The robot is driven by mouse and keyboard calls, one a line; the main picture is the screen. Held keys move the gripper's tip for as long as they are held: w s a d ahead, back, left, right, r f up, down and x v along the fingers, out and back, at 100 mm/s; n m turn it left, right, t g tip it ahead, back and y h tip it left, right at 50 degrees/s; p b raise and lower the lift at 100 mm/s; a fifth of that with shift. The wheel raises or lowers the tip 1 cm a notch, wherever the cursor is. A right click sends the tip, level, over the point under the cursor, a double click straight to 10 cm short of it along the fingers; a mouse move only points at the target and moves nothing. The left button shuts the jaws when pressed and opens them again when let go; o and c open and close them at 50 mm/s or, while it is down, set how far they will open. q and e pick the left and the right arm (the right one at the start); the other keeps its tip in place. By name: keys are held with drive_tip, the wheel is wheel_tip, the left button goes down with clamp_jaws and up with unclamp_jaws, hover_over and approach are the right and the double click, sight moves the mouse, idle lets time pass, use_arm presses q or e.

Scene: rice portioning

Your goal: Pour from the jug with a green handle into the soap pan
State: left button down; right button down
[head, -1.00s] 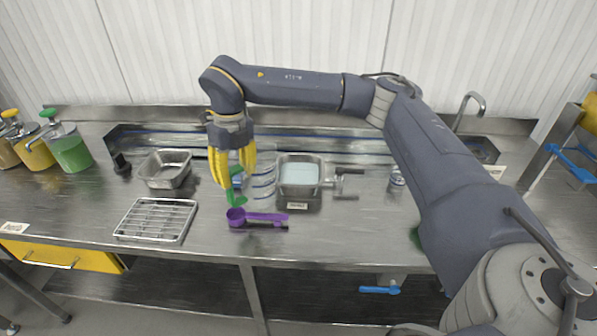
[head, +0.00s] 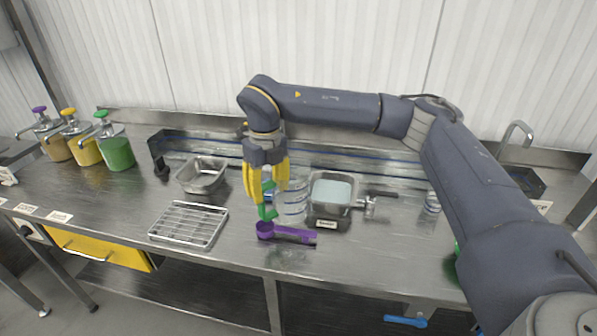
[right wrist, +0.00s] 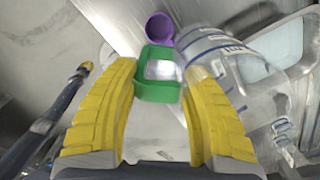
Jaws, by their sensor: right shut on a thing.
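The clear jug (head: 293,203) with printed marks stands upright on the steel bench, and its green handle (head: 268,212) points left. My right gripper (head: 268,192), with yellow fingers, is shut on the handle. In the right wrist view the green handle (right wrist: 158,92) lies between the yellow fingers, with the clear jug (right wrist: 225,52) to the right. A steel pan (head: 318,203) holding pale blue stuff stands just right of the jug, on a dark scale (head: 327,224). I take it for the soap pan; its label is too small to read. My left gripper is out of view.
A purple scoop (head: 288,233) lies just in front of the jug. A wire rack (head: 188,224) and an empty steel pan (head: 203,177) are to the left. Pump bottles, including a green one (head: 117,153), stand far left. A glass (head: 432,202) stands to the right.

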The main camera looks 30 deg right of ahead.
drive_tip(key=s+a+r, duration=0.3)
drive_tip(key=s+a, duration=0.1)
drive_tip(key=s, duration=0.6)
drive_tip(key=shift+s+a, duration=0.3)
drive_tip(key=shift+a, duration=0.05)
idle(0.3)
idle(0.4)
